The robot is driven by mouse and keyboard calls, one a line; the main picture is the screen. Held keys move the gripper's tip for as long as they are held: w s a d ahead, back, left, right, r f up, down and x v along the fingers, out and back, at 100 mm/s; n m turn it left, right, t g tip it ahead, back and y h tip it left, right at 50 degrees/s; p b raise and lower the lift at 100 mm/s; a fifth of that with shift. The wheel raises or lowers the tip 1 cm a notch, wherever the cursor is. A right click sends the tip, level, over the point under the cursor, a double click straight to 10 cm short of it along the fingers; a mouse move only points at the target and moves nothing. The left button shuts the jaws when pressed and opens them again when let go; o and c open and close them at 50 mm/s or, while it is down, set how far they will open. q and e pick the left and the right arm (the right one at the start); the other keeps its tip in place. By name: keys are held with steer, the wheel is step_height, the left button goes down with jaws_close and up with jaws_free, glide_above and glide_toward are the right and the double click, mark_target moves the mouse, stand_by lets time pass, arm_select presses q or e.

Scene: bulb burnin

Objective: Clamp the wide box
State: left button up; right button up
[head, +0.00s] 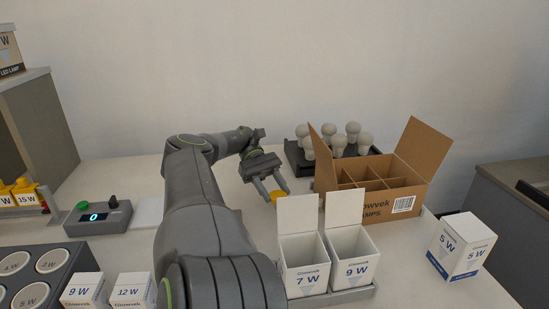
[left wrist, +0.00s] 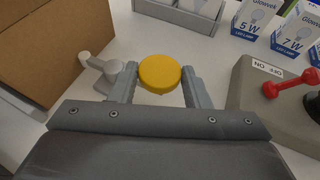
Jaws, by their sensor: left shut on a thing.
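The wide box is an open brown cardboard carton (head: 382,214) with inner dividers and raised flaps, at the right of the table in the head view. Its side also shows at the upper left of the left wrist view (left wrist: 50,50). My left gripper (head: 277,194) is just left of the carton. Its fingers are shut on a round yellow knob (left wrist: 160,73), which also shows in the head view (head: 279,196). A grey fitting (left wrist: 102,72) sits between the knob and the carton. What lies under the knob is hidden. My right gripper is out of view.
A black tray of bulbs (head: 293,155) stands behind the carton. Two open white boxes, 7 W (head: 303,278) and 9 W (head: 352,270), stand in front. A 5 W box (head: 460,246) is at right. A grey device with a red lever (left wrist: 288,88) shows in the wrist view.

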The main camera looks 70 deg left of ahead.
arm_select(q)
steer(key=o, duration=1.4)
steer(key=shift+c, duration=0.2)
steer(key=shift+r, duration=0.3)
steer(key=shift+a+r+p, duration=0.1)
steer(key=shift+r+p, duration=0.5)
steer(key=shift+r, duration=0.35)
step_height(320, 180, up, 7)
steer(key=p, duration=0.3)
steer(key=shift+r, duration=0.2)
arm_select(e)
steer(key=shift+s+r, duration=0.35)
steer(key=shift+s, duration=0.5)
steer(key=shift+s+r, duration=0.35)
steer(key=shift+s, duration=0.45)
arm_select(q)
steer(key=shift+p, duration=0.3)
